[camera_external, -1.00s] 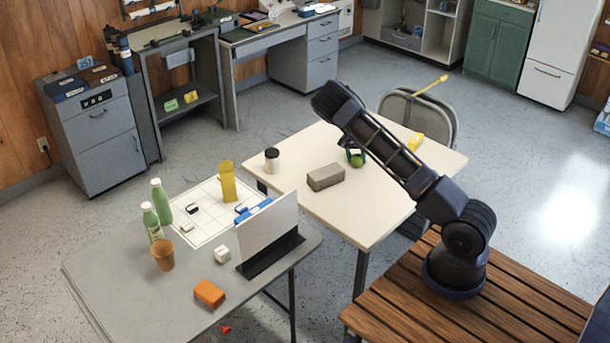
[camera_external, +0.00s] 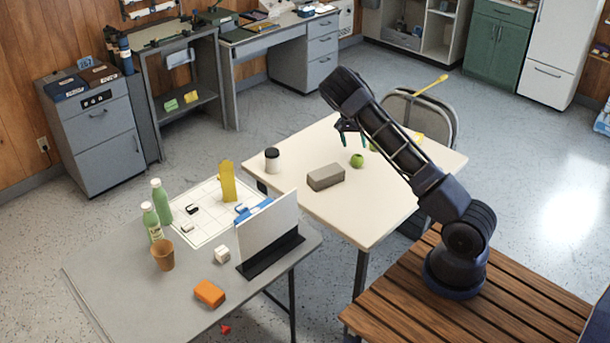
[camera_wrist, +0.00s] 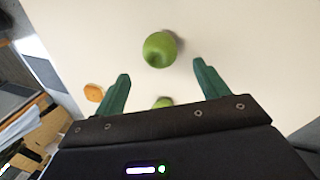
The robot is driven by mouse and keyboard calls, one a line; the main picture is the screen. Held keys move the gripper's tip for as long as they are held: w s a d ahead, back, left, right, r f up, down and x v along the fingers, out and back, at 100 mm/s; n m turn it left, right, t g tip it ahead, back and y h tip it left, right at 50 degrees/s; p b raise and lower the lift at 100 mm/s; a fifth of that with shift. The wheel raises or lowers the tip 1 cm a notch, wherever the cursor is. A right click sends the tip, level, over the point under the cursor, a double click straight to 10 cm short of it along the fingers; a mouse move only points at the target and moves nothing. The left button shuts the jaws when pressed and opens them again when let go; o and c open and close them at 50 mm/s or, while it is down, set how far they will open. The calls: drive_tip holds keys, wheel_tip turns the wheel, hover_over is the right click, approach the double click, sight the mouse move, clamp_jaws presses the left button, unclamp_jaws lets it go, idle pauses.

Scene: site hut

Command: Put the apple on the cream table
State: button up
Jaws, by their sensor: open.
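A round green apple (camera_external: 357,160) rests on the cream table (camera_external: 368,215), to the right of a grey block. My gripper (camera_external: 352,139) is above the table and the apple, open and empty, clear of the tabletop. In the wrist view, a whole green apple (camera_wrist: 159,48) lies on the pale surface beyond and between my open fingertips (camera_wrist: 161,69). A second green round thing (camera_wrist: 162,102) is nearer, mostly hidden by my gripper body. I cannot tell which of the two is the apple in the external view.
The grey block (camera_external: 325,177) and a dark-lidded cup (camera_external: 272,160) stand on the cream table. A folding chair (camera_external: 440,112) stands behind it. The grey table (camera_external: 130,290) holds bottles, a brown cup and an upright white panel (camera_external: 267,230). The cream table's front is clear.

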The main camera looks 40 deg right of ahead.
drive_tip(key=s+a+r+n+t+y, duration=0.1)
drive_tip(key=s+a+r+n, duration=0.1)
drive_tip(key=s+a+r, duration=0.65)
drive_tip(key=s+a+r+n+t+y, duration=0.1)
drive_tip(key=s+a+r+n, duration=0.3)
drive_tip(key=r, duration=0.8)
drive_tip(key=s+a+r+n+t+y, duration=0.1)
drive_tip(key=s+a+r, duration=0.5)
drive_tip(key=r, duration=0.4)
drive_tip(key=s+a+r+n+t, duration=0.1)
drive_tip(key=s+a, duration=0.3)
drive_tip(key=s, duration=0.4)
drive_tip(key=s+a+r+n+t+h, duration=0.1)
drive_tip(key=s+a+n, duration=0.3)
drive_tip(key=s, duration=0.5)
drive_tip(key=s+a+r+n+t+h, duration=0.1)
drive_tip(key=s+a+r+n+t, duration=0.1)
drive_tip(key=s+a, duration=0.4)
drive_tip(key=s+r, duration=0.1)
drive_tip(key=s, duration=0.2)
drive_tip(key=shift+r, duration=0.25)
